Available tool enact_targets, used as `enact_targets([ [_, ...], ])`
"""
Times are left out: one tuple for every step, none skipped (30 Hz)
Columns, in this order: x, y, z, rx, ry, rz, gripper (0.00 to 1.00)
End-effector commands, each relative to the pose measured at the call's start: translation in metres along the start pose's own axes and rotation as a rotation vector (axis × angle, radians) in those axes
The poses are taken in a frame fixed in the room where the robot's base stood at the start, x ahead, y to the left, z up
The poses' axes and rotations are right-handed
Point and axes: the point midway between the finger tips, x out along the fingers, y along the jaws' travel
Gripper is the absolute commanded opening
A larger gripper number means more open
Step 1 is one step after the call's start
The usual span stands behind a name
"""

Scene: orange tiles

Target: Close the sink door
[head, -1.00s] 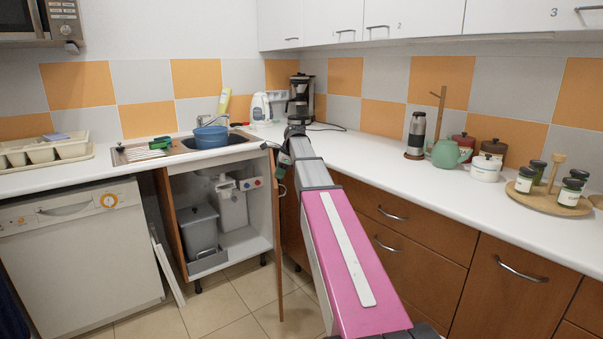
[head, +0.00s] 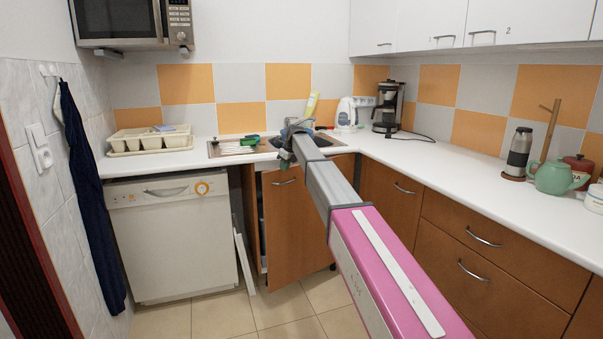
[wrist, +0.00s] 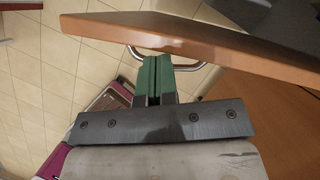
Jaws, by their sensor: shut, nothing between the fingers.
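The sink door (head: 298,228) is a brown wooden panel under the sink (head: 240,148). It covers most of the cabinet opening, with a dark gap showing at its left side. Its metal handle (head: 284,181) is near the top left. In the wrist view the door's edge (wrist: 230,40) crosses the top, with the handle (wrist: 195,67) by the fingers. My gripper (wrist: 154,60) has green fingers, shut and empty, at the door's handle side; I cannot tell if they touch it. In the head view my gripper (head: 285,158) is small, just above the door's handle.
A white dishwasher (head: 170,235) stands left of the cabinet. A white panel (head: 243,262) leans in between. Brown drawers (head: 480,240) run along the right under the white counter (head: 450,170). The tiled floor (head: 215,318) in front is clear.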

Motion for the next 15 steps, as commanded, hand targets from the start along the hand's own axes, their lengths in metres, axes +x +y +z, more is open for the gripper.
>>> enact_targets([
  [0.007,-0.009,0.018,-0.002,0.0,0.0,0.0],
  [0.01,-0.011,0.025,-0.002,0.0,0.0,0.0],
  [0.013,-0.015,0.033,-0.002,0.0,0.0,0.0],
  [0.015,-0.017,0.038,-0.002,0.0,0.0,0.0],
  [0.017,-0.019,0.043,-0.001,0.0,0.0,0.0],
  [0.019,-0.022,0.049,-0.001,0.0,0.0,0.0],
  [0.021,-0.024,0.052,-0.001,0.0,0.0,0.0],
  [0.022,-0.026,0.055,-0.001,0.0,0.0,0.0],
  [0.024,-0.028,0.059,0.0,0.0,0.0,0.0],
  [0.025,-0.029,0.061,0.0,0.0,0.0,0.0],
  [0.025,-0.03,0.063,0.0,0.0,0.0,0.0],
  [0.026,-0.031,0.065,0.0,0.0,0.0,0.0],
  [0.027,-0.032,0.067,0.0,0.0,0.0,0.0],
  [0.027,-0.032,0.068,0.0,0.0,0.0,0.0],
  [0.028,-0.033,0.068,0.0,0.0,0.0,0.0],
])
